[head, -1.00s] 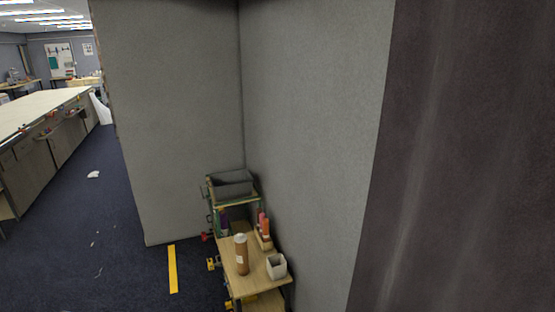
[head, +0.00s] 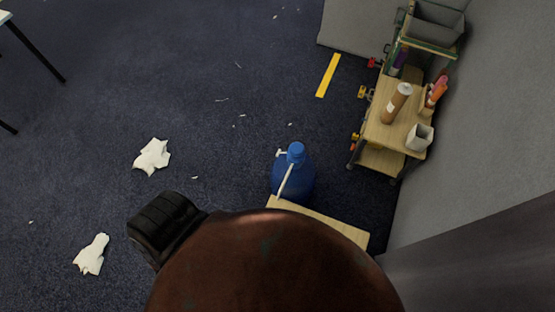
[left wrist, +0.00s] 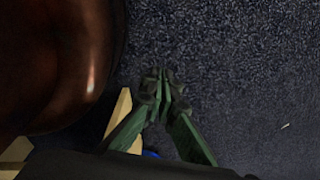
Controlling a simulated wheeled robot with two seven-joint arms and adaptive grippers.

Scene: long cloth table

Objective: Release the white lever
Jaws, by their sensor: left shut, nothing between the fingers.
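In the head view, a blue jug (head: 294,178) with a blue cap stands beyond a pale wooden board. A thin white lever (head: 286,178) slants up along the jug's left side, with a short crosspiece near the cap. Its lower end meets the board's edge. My left gripper (left wrist: 163,84) shows in the left wrist view, with green and dark fingers closed together and empty over dark carpet. A small bit of blue (left wrist: 151,155) shows between the finger bases. The white lever is not clear in that view. My right gripper is in neither view.
A large brown rounded body (head: 275,265) fills the bottom of the head view and hides part of the board (head: 325,224). A wooden cart (head: 390,130) with bottles stands at the right by a grey wall. White scraps (head: 152,157) lie on otherwise open carpet at left.

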